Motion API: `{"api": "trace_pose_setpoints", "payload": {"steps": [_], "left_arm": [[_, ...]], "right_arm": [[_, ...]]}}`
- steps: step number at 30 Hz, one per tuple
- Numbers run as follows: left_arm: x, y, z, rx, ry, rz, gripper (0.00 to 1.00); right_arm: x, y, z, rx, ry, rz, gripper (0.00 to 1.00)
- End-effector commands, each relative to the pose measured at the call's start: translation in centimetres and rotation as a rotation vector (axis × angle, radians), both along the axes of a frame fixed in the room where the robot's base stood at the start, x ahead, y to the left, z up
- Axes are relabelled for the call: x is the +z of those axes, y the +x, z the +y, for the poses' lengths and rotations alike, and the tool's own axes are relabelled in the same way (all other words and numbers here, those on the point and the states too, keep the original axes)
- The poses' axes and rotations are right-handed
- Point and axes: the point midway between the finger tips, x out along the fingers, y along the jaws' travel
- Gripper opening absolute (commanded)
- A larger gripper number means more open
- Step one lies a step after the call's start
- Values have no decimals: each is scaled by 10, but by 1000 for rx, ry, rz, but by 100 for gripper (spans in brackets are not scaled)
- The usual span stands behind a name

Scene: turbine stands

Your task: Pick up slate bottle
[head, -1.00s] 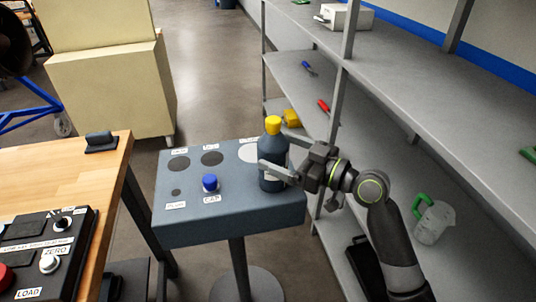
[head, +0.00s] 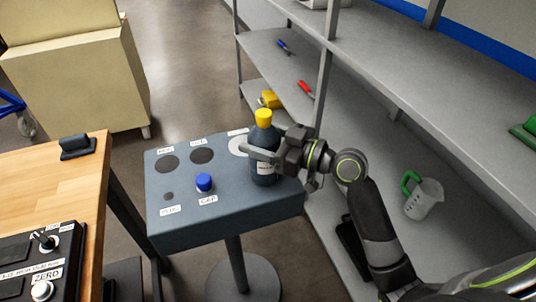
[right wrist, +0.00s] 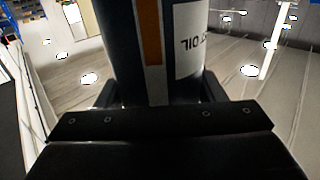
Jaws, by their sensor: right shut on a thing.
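The slate bottle (head: 264,171) has a yellow cap and a pale label. It is upright at the right end of the slate-blue stand (head: 226,215); I cannot tell whether its base touches the top. My right gripper (head: 264,155) reaches in from the right and is shut on the bottle's body below the cap. In the right wrist view the bottle (right wrist: 155,50) fills the middle between the two fingers, with an orange stripe and a white label with "OIL" lettering. My left gripper is not in view.
A blue cap (head: 204,182) sits on the stand among dark round marks and small labels. A grey shelf unit (head: 400,95) stands at the right, holding a jug with a green handle (head: 424,197). A wooden table (head: 60,190) with a control box (head: 35,262) is at the left.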

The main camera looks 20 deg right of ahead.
Motion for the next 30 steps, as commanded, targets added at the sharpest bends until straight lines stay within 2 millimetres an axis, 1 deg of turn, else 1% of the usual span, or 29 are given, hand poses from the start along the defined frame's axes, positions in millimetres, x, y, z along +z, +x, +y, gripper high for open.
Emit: {"api": "trace_pose_setpoints", "payload": {"steps": [1,4,9,11,14,17,24,27,30], "left_arm": [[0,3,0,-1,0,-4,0],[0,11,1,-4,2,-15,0],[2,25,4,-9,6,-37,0],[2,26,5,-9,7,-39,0],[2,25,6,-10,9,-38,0],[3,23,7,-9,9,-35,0],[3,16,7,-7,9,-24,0],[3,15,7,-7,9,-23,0],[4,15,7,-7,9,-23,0]], "right_arm": [[0,0,0,0,-1,1,35],[0,0,0,0,-1,1,22],[0,0,0,0,0,0,21],[1,0,0,0,0,0,21],[8,0,0,1,-1,-3,21],[23,0,0,1,-3,-7,21],[70,0,0,1,-4,-7,21],[85,0,0,0,-3,-6,21],[95,0,0,0,-3,-3,21]]}}
